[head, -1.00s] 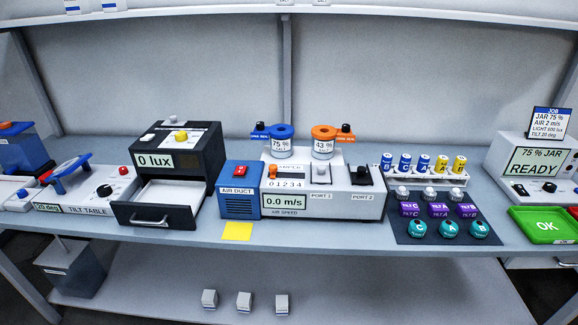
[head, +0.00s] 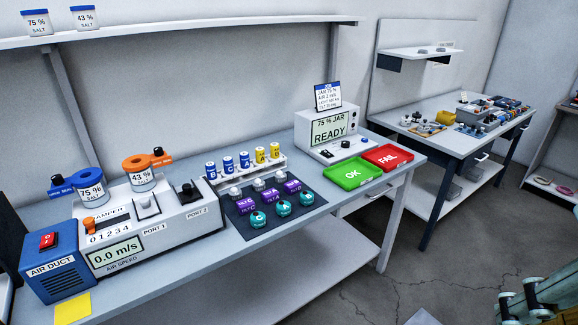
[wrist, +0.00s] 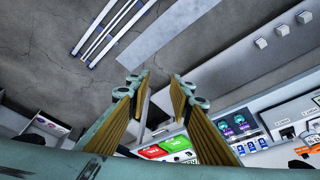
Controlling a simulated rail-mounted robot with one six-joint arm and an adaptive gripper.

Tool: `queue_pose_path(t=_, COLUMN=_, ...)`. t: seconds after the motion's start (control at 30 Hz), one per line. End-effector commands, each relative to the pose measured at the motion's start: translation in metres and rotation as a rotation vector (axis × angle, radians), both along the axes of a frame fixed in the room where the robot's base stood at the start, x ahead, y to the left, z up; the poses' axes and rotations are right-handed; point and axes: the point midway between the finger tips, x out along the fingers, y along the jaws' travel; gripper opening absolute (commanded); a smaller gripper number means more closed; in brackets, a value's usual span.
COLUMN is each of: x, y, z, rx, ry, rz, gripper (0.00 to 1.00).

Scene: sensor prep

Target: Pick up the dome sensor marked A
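On a dark mat (head: 238,222) in the head view stand three rows of small sensors. The front row is round and teal, with the middle one marked A (head: 283,208) between C and B. The middle row is purple with TILT labels, its middle one (head: 270,196) apparently A. The back row has white rounded tops (head: 259,184); their letters are not readable. My gripper (wrist: 161,86) is open and empty in the wrist view, above the floor and away from the mat. The mat's sensors show small at the wrist view's lower right.
A rack (head: 262,172) of blue and yellow cylinders stands behind the mat. Right of it are the READY device (head: 326,131), green OK tray (head: 352,172) and red FAIL tray (head: 388,157). The air duct unit (head: 150,225) is left. Open floor lies in front.

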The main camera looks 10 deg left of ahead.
Motion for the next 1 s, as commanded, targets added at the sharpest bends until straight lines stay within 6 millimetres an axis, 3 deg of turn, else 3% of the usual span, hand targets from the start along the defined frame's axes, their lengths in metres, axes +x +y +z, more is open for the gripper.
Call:
queue_pose_path(t=0.43, x=0.0000, y=0.0000, z=0.0000, rx=0.000, ry=0.000, rz=0.000, gripper=0.20)
queue_pose_path(t=0.7, x=0.0000, y=0.0000, z=0.0000, rx=0.000, ry=0.000, rz=0.000, gripper=0.43)
queue_pose_path(t=1.0, x=0.0004, y=0.0001, z=0.0004, rx=0.000, ry=0.000, rz=0.000, gripper=0.43)
